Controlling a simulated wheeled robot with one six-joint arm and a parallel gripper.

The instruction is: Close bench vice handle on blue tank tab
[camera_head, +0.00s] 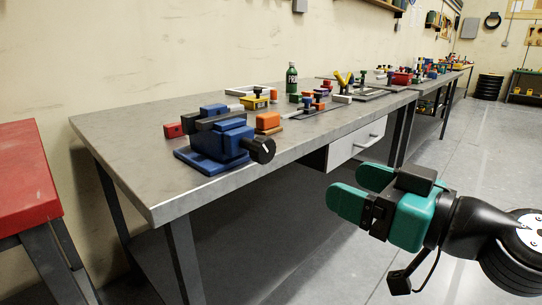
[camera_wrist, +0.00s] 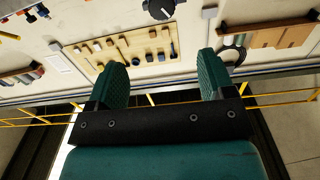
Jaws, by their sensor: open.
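The blue bench vice (camera_head: 212,145) sits near the front edge of the grey workbench, in the left half of the head view. Its black round handle (camera_head: 262,150) faces the bench's front edge. Blue and dark pieces show at the jaws (camera_head: 218,120); I cannot tell which is the tank tab or whether it is clamped. My green gripper (camera_head: 358,190) is open and empty, in front of the bench and to the right of the vice, apart from it. In the wrist view my two green fingers (camera_wrist: 163,62) stand wide apart with nothing between them. The vice is not recognisable there.
The grey workbench (camera_head: 130,135) carries several small coloured parts and a green bottle (camera_head: 291,78) behind the vice. A white drawer (camera_head: 355,144) hangs under it. A red-topped table (camera_head: 28,170) stands at left. The wrist view shows a tool board (camera_wrist: 135,55).

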